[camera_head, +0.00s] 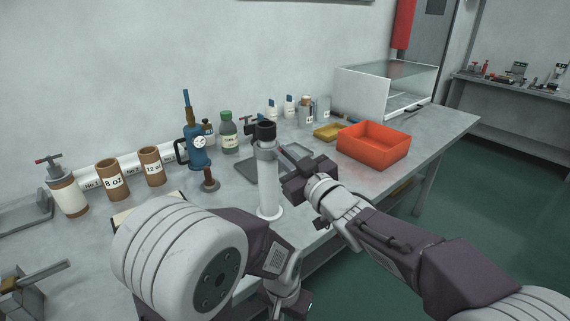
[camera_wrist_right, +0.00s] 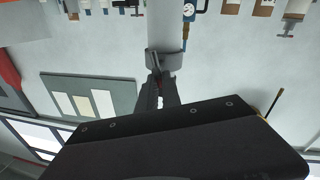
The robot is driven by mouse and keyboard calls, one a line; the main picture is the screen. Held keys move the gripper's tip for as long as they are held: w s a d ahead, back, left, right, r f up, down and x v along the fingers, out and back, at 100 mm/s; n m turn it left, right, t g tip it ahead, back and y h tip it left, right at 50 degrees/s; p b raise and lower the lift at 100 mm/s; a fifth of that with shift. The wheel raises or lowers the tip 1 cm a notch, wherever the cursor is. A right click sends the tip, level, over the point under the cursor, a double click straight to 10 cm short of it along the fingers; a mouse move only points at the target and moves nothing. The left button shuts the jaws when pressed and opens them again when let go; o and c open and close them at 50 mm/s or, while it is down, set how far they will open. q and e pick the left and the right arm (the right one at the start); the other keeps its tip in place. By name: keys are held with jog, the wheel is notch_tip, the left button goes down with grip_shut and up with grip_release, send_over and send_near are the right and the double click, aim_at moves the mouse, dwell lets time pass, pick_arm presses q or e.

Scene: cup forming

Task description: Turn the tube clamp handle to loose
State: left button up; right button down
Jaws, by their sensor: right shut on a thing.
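The tube (camera_head: 268,180) is a pale upright cylinder on a white round foot, with a black top (camera_head: 265,131). It stands near the front edge of the bench. In the right wrist view the tube (camera_wrist_right: 163,25) carries a grey clamp ring (camera_wrist_right: 164,62). The clamp handle (camera_wrist_right: 158,84) shows as a thin piece between my fingers. My right gripper (camera_head: 291,163) is right of the tube, shut on the handle; it also shows in the right wrist view (camera_wrist_right: 160,94). The handle is mostly hidden. My left arm is low in the head view, its fingertips out of frame.
An orange bin (camera_head: 373,146) and a yellow tray (camera_head: 328,132) sit right of the tube. A blue pump with a gauge (camera_head: 198,150), bottles and brown cups (camera_head: 112,180) line the bench's back left. A clear-sided box (camera_head: 388,88) stands at back right.

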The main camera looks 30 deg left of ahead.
jog(key=n+b, duration=0.3)
jog(key=n, duration=0.1)
jog(key=f+n+g+y+b, duration=0.1)
jog(key=n+b, duration=0.2)
jog(key=n, duration=0.1)
jog(key=s+f+n+y+b, duration=0.1)
jog(key=n+b, duration=0.2)
jog(key=n, duration=0.1)
jog(key=shift+a+b, duration=0.15)
jog(key=shift+b, duration=0.15)
jog(key=shift+f+n+g+y+b, duration=0.1)
jog(key=shift+n+g+y+b, duration=0.25)
jog(key=shift+n, duration=1)
jog(key=shift+n+g+y+b, duration=0.15)
jog(key=shift+n+g+b, duration=0.35)
jog(key=shift+n, duration=0.85)
jog(key=c, duration=1.5)
grip_release()
jog(key=shift+c, duration=0.2)
